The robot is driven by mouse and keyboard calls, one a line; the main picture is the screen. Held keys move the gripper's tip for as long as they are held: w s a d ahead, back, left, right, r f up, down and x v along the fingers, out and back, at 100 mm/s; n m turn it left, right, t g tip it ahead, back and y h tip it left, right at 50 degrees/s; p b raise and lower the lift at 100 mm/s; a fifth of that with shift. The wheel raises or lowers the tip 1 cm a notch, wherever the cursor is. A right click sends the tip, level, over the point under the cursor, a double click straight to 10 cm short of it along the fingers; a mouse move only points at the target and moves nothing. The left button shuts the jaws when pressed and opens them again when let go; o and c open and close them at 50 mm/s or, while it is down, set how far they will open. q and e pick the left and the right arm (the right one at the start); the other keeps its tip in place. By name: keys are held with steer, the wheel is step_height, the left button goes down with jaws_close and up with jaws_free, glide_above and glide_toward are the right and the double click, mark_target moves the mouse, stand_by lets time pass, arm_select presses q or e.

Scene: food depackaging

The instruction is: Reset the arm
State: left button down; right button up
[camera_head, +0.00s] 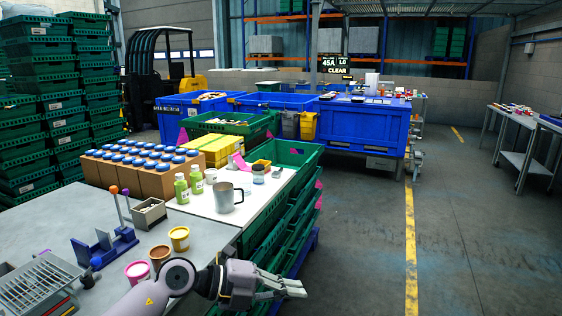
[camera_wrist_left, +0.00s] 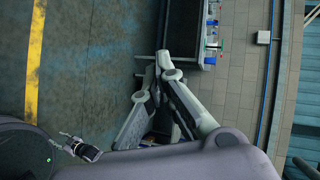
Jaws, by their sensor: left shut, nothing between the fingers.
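My left arm reaches in from the bottom of the head view. My left gripper (camera_head: 297,287) is shut and empty, its fingers pointing right. It is just right of the table's corner, in front of the stacked green crates (camera_head: 262,243). The left wrist view also shows the gripper (camera_wrist_left: 162,62) with its fingertips together and nothing between them.
A steel mug (camera_head: 224,197) stands on the white surface behind. Blue bins (camera_head: 363,122) stand further back. The floor (camera_head: 455,235) at right is clear.

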arm_select(q)
step_height(320, 180, up, 7)
steer(key=s+d+n+t+h, duration=0.2)
steer(key=n+t+h, duration=0.2)
steer(key=h, duration=0.1)
steer(key=w+a+n+t+y, duration=0.3)
steer(key=a+n+t+y, duration=0.4)
steer(key=a+n+t, duration=0.45)
steer(key=s+a+f+n+g+y, duration=0.2)
steer(key=s+a+f+n+y, duration=0.1)
steer(key=a+f+n+y, duration=0.5)
steer(key=s+a+f+n+g+y, duration=0.2)
steer(key=s+a+f+n+y, duration=0.3)
steer(key=f, duration=0.5)
steer(key=s+f+n+g+h, duration=0.1)
steer(key=s+f+g, duration=0.45)
steer(key=s, duration=0.55)
steer(key=s+f+n+g, duration=0.1)
steer(key=s+f+g, duration=0.5)
steer(key=s, duration=0.4)
step_height(320, 180, down, 29)
steer(key=s, duration=0.2)
steer(key=s+a+f+g, duration=0.2)
steer(key=s+a+f, duration=0.1)
steer(key=s+f, duration=1.1)
steer(key=s+m, duration=0.1)
steer(key=s, duration=0.1)
steer(key=shift+s+f, duration=0.4)
